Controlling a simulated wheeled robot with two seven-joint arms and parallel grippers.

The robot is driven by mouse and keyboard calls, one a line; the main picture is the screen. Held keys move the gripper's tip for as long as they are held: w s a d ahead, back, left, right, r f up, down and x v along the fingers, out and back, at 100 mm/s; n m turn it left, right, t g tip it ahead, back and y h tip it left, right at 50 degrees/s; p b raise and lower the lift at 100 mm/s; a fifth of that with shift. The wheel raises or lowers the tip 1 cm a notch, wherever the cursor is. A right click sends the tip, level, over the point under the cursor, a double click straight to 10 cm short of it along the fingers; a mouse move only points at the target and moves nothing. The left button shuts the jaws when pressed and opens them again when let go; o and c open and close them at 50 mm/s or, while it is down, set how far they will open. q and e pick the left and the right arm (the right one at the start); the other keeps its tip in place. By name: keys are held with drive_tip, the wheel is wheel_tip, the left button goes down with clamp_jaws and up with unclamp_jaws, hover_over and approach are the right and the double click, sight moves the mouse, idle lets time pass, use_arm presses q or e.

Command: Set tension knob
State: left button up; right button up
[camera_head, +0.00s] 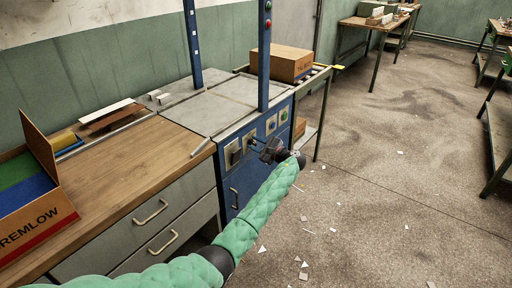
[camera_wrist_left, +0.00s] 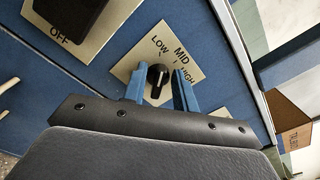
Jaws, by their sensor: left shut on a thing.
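The black tension knob (camera_wrist_left: 157,76) sits on a pale plate (camera_wrist_left: 138,62) marked LOW, MID and HIGH, on the blue machine front. My left gripper (camera_wrist_left: 160,88) has its two blue fingers on either side of the knob and is shut on it. I cannot tell for sure which mark the knob points at. In the head view my left gripper (camera_head: 258,146) is at the blue control panel (camera_head: 232,190), and it partly hides the knob plate. My right gripper is not in view.
A black switch (camera_wrist_left: 72,14) on a plate marked OFF is beside the knob plate. Blue posts (camera_head: 265,60) rise from the machine. A wooden bench (camera_head: 110,175) stands to the left; open floor lies right.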

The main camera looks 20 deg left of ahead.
use_arm(q)
drive_tip(key=shift+s+f+n+b, duration=0.15)
drive_tip(key=shift+n+b, duration=0.3)
drive_tip(key=shift+n, duration=0.35)
drive_tip(key=o, duration=0.6)
drive_tip(key=shift+d, duration=0.1)
drive_tip(key=v, duration=0.7)
drive_tip(key=shift+s+d, duration=0.1)
drive_tip(key=shift+d, duration=0.2)
